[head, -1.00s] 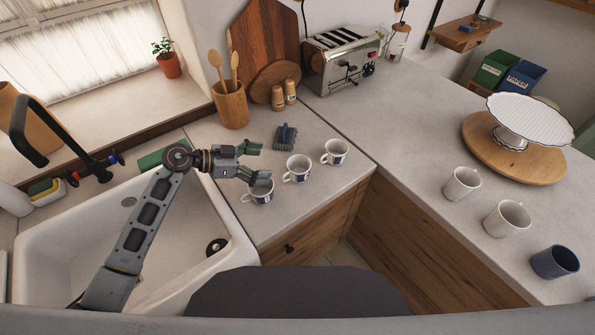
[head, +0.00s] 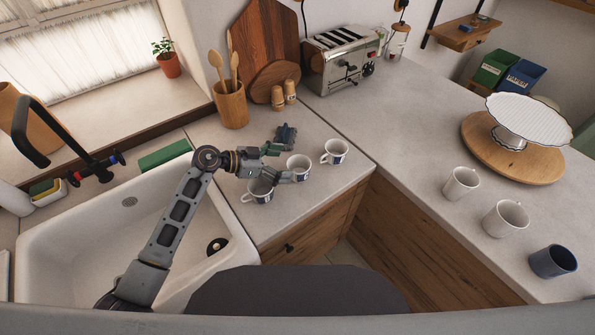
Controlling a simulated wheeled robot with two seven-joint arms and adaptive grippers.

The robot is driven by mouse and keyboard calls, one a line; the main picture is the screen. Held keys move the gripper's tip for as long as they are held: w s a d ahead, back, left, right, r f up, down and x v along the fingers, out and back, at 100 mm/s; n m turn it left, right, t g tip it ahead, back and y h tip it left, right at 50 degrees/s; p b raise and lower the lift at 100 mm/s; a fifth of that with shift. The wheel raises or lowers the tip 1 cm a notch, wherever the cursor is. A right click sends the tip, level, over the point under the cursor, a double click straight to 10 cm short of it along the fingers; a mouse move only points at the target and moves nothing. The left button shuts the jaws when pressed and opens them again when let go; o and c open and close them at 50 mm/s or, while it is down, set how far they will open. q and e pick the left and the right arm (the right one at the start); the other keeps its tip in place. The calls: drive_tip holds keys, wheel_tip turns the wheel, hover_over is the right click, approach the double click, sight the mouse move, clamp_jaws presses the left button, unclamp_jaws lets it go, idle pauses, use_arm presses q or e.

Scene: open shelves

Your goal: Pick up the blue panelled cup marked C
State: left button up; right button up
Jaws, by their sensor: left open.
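Three white cups with blue panels stand on the counter beside the sink: a left cup (head: 258,193), a middle cup (head: 299,170) and a right cup (head: 335,153). Their letters are too small to read, so I cannot tell which is marked C. My left gripper (head: 284,162) is open and empty, its fingers pointing right at the left side of the middle cup. Its lower finger passes over the left cup and hides part of that cup's top. I cannot tell whether the finger touches the middle cup. My right gripper is not in view.
The white sink (head: 129,202) is at left. A utensil pot (head: 231,105) and a toaster (head: 343,61) stand behind. Two plain cups (head: 461,184) (head: 506,218) and a dark blue cup (head: 554,262) stand on the right counter.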

sight(308, 164)
use_arm(q)
drive_tip(key=shift+d, duration=0.1)
drive_tip(key=shift+s+p+x, duration=0.15)
drive_tip(key=shift+p+x, duration=0.05)
drive_tip(key=shift+x, duration=0.65)
drive_tip(key=shift+s+p+x, duration=0.15)
drive_tip(key=shift+x, duration=1.6)
drive_tip(key=c, duration=1.2)
drive_tip(key=shift+c, duration=0.2)
drive_tip(key=shift+r, duration=0.15)
